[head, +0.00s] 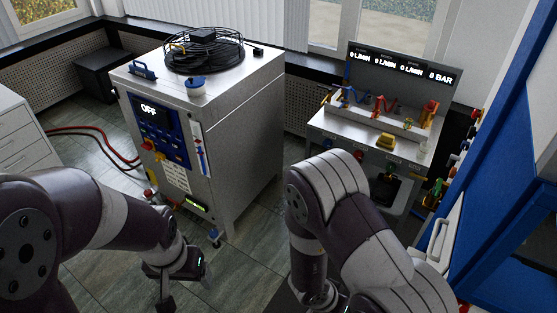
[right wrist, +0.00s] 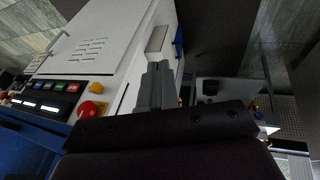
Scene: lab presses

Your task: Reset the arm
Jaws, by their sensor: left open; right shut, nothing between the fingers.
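My left arm comes in from the left in the head view, with its gripper (head: 183,285) low over the tiled floor, in front of the grey machine cabinet. Its jaws are open and empty. My right arm bends down at the lower middle of the head view and hides most of its own gripper. In the right wrist view my right gripper (right wrist: 156,75) shows its grey fingers shut together with nothing between them. They point toward a pale block (right wrist: 158,40) on the side of a white panel; I cannot tell whether they touch it.
A bench (head: 345,130) with gauges and coloured fittings stands back right. A blue and white machine (head: 500,200) closes the right side. Red hoses (head: 95,130) lie at left.

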